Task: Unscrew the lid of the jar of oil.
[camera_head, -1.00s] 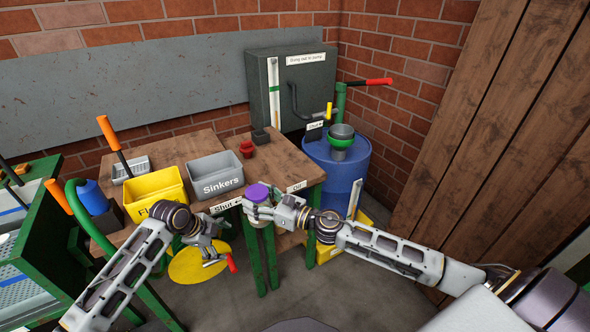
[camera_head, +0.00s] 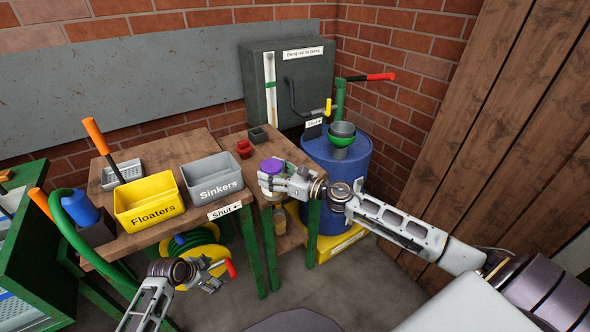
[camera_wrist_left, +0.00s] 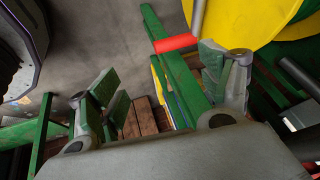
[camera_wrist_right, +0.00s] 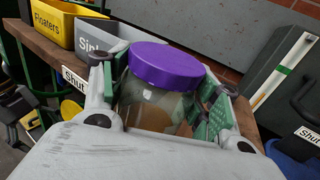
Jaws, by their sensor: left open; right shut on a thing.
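The jar of oil (camera_wrist_right: 155,108) is clear glass with a purple lid (camera_wrist_right: 166,66) on top. It stands upright between the fingers of my right gripper (camera_wrist_right: 160,100), which is shut on the jar's body below the lid. In the head view the purple lid (camera_head: 271,166) shows above my right gripper (camera_head: 275,183), at the front of the right wooden bench. My left gripper (camera_head: 212,280) is open and empty, low in front of the bench and well away from the jar. Its spread fingers show in the left wrist view (camera_wrist_left: 165,95).
A yellow Floaters bin (camera_head: 150,203) and a grey Sinkers bin (camera_head: 212,179) stand on the left bench. A blue drum (camera_head: 338,180) with a green funnel is right of the jar. A yellow reel with a green hose (camera_head: 190,245) is below the bench, near my left gripper.

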